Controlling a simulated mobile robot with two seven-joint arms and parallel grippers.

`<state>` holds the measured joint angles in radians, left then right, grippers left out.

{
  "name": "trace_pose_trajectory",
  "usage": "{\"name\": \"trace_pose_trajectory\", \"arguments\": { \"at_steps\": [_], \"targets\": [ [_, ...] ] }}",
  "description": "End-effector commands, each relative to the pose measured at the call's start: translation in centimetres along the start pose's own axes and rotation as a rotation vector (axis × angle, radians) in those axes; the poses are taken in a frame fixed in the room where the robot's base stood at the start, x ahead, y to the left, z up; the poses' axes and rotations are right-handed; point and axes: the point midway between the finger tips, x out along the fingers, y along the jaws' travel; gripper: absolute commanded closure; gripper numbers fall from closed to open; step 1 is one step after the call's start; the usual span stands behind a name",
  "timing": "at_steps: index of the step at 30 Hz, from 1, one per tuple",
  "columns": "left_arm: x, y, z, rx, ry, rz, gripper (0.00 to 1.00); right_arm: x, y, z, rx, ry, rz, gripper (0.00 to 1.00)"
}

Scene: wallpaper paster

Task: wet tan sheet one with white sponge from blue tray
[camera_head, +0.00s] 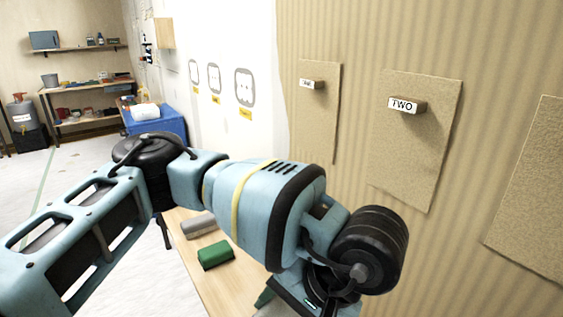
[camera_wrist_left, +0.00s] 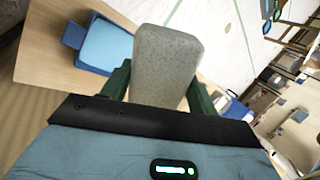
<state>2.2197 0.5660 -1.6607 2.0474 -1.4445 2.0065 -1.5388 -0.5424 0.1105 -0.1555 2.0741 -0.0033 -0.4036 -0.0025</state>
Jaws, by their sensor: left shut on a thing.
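The white sponge (camera_wrist_left: 165,58), a pale grey speckled block, is held between the green fingers of my left gripper (camera_wrist_left: 160,88), which is shut on it. The blue tray (camera_wrist_left: 73,34) with a light blue inside lies on the wooden table in the left wrist view, to the left of the sponge and apart from it. Tan sheet one (camera_head: 318,125) hangs on the wall, left of the sheet marked TWO (camera_head: 420,140); its small label is hard to read. In the head view, my left arm hides the tray and sponge. My right gripper is out of view.
The wooden table (camera_head: 218,283) bears a green block (camera_head: 215,255) and a grey block (camera_head: 199,227). Another tan sheet (camera_head: 532,190) is at the right edge. A blue bin (camera_head: 157,123) and shelves stand far back left. White floor lies open at left.

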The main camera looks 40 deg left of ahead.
Motion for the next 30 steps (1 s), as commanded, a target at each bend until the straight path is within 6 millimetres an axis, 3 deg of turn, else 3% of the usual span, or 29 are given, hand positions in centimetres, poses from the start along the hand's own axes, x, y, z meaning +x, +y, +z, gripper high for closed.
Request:
{"name": "trace_pose_trajectory", "arguments": {
  "at_steps": [6,18,30],
  "targets": [
    [-1.2,2.9,-1.3,-0.149,-0.187,0.007,0.64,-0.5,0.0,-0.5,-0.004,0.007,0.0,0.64],
    [-3.9,6.2,-4.5,-0.508,-0.617,0.107,0.64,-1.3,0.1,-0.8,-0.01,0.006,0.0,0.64],
    [-7.1,6.2,-9.7,-1.037,-1.167,0.436,0.64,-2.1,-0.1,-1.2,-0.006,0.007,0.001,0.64]
  ]
}}
